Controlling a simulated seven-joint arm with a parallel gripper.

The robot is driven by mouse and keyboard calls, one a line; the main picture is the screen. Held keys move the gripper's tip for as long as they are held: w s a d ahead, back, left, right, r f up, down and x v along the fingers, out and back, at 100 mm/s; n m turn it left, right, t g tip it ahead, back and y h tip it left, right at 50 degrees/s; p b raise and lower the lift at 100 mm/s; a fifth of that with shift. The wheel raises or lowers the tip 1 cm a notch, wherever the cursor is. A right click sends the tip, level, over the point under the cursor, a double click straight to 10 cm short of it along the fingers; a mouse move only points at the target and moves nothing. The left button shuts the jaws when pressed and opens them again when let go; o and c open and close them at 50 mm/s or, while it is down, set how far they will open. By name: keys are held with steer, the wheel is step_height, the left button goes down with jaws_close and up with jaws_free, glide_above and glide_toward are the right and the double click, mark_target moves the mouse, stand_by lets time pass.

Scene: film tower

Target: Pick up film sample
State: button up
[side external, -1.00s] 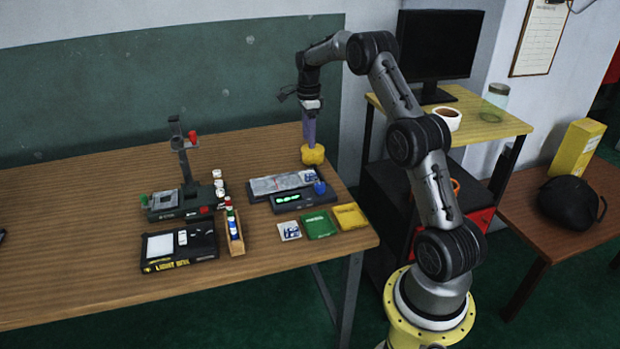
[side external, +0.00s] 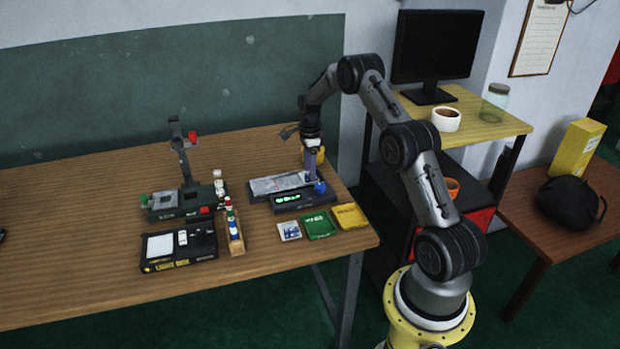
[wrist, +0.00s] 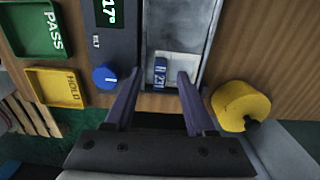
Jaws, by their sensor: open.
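The film sample (wrist: 160,70) shows in the wrist view as a small pale piece with a dark blue marked strip, at the near end of a grey metal bed (wrist: 180,28). My gripper (wrist: 160,74) is open, with one purple finger on each side of the sample in that view. I cannot tell how far above it the fingertips are. In the side view my gripper (side external: 312,168) is low at the right end of the bed (side external: 275,185) and hides the sample.
A blue knob (wrist: 105,76) on the dark display unit (side external: 292,199) is close to the left finger. A yellow round object (wrist: 240,106) is close to the right finger. Green PASS (side external: 319,224) and yellow HOLD (side external: 350,216) trays lie in front.

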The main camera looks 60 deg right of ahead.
steer(key=shift+f, duration=0.7)
steer(key=shift+c, duration=0.2)
jaws_close()
steer(key=shift+r, duration=0.1)
